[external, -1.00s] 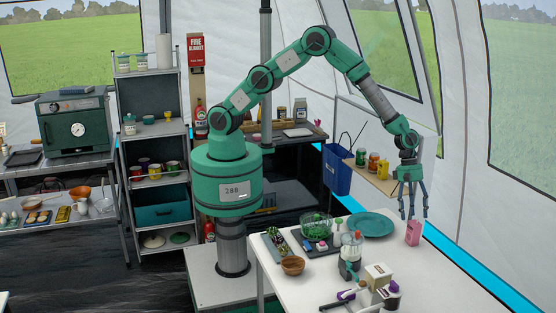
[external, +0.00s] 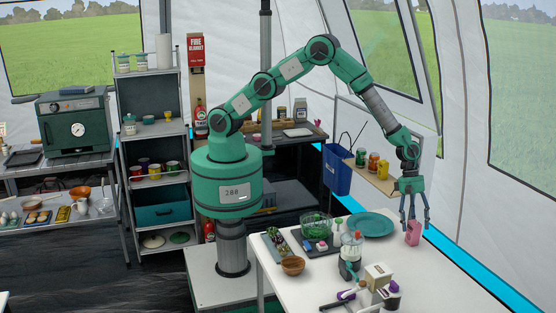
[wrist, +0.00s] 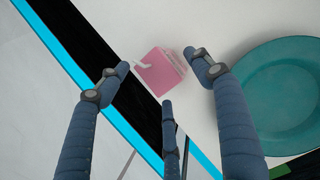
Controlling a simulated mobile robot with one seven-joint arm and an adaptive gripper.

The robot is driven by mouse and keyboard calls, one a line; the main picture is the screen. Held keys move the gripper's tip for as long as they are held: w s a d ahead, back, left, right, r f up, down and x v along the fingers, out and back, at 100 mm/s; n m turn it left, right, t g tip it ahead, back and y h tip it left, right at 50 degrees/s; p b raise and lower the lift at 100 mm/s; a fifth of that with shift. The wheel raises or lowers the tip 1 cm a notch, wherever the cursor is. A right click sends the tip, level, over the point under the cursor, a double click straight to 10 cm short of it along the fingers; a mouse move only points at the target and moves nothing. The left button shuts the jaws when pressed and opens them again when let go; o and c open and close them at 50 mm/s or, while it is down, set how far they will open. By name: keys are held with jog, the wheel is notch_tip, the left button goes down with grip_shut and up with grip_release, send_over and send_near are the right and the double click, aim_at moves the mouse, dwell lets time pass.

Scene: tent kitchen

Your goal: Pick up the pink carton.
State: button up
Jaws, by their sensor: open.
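The pink carton (external: 413,233) stands at the right back edge of the white table, beside the teal plate. In the wrist view the pink carton (wrist: 162,73) shows from above, with a white mark near its left side. My gripper (external: 413,222) is right above and around the carton's top, fingers pointing down. In the wrist view my gripper (wrist: 165,78) has its blue fingers spread wide, with the carton between and just beyond the tips. No finger visibly touches it.
The teal plate (external: 371,224) lies just left of the carton. A blender (external: 350,255), a green basket (external: 316,226) and a wooden bowl (external: 292,265) stand on the table (external: 315,285). The table's edge drops off close behind the carton.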

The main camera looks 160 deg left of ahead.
aim_at(415, 230)
jog(key=shift+x, duration=1.65)
jog(key=c, duration=1)
